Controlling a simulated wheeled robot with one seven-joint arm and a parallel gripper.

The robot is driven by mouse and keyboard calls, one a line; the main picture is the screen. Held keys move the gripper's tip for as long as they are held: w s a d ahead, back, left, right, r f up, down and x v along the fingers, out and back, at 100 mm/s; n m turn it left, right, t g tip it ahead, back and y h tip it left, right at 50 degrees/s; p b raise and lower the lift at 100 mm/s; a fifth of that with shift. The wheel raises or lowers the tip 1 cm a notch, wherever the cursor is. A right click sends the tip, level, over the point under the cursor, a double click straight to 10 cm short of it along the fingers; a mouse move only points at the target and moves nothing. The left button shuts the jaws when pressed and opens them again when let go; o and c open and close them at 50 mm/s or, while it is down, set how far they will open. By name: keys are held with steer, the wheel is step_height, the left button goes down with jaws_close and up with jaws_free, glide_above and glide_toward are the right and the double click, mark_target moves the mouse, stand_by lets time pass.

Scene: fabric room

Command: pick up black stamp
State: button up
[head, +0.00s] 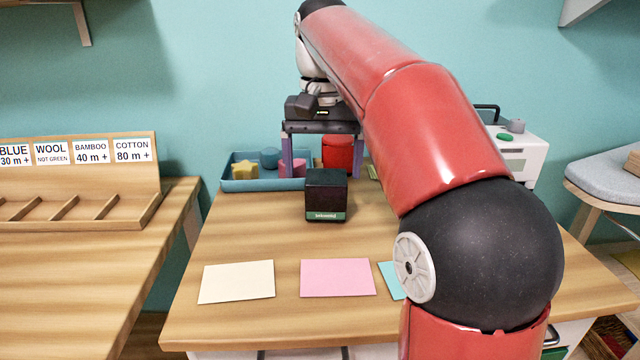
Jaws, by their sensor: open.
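The black stamp (326,195) is a dark block with a teal band and small lettering along its lower front. It stands upright on the wooden table (260,225), behind the pink card. My gripper (322,170) hangs from my red arm at the back of the table, pointing down. Its two fingers are spread apart, one to each side of the space behind the stamp. The fingers look farther back than the stamp, and the stamp hides part of that area. Nothing shows clearly held between them.
A blue tray (235,185) with a yellow star-shaped piece (244,171) and other coloured pieces lies behind left. A red object (337,152) stands near the right finger. Cream (236,282), pink (337,278) and partly hidden teal (391,281) cards lie in front. A slotted wooden rack (75,190) stands left.

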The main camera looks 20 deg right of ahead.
mark_target(326, 199)
steer(key=f, duration=0.2)
steer(key=f+b, duration=0.1)
steer(key=f, duration=0.4)
steer(key=shift+w+d+f+b, duration=0.2)
steer(key=shift+d+f+b, duration=0.05)
steer(key=shift+d+b, duration=0.1)
